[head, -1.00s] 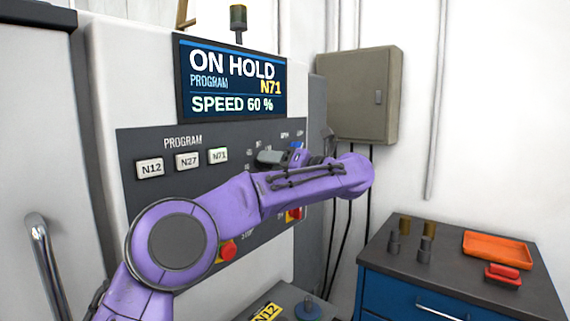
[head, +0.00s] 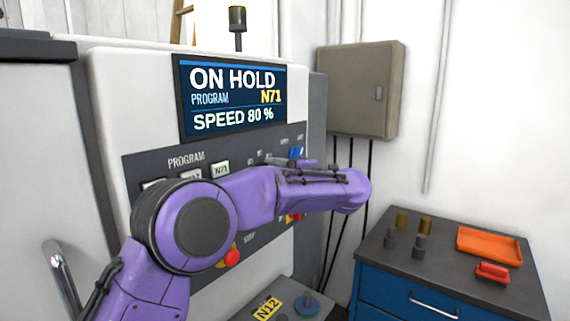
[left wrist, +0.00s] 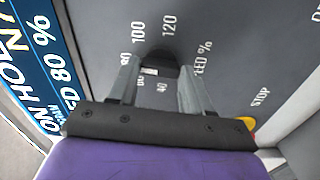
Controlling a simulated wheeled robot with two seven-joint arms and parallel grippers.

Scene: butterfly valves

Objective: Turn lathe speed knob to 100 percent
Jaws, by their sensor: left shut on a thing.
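The dark speed knob (left wrist: 160,62) is on the grey control panel (left wrist: 235,45) in the left wrist view, with scale marks such as 80, 100 and 120 around it. My left gripper (left wrist: 157,72) is shut on the knob, one finger on each side. In the head view my purple left arm hides the knob and most of the gripper. The display (head: 230,95) reads ON HOLD, PROGRAM N71, SPEED 80 %. My right gripper is not in view.
A red stop button (head: 231,257) sits low on the panel, close to my left arm. Program button N71 (head: 221,169) is above the arm. A blue cabinet (head: 400,295) with several small parts and an orange tray (head: 489,243) stands at the right.

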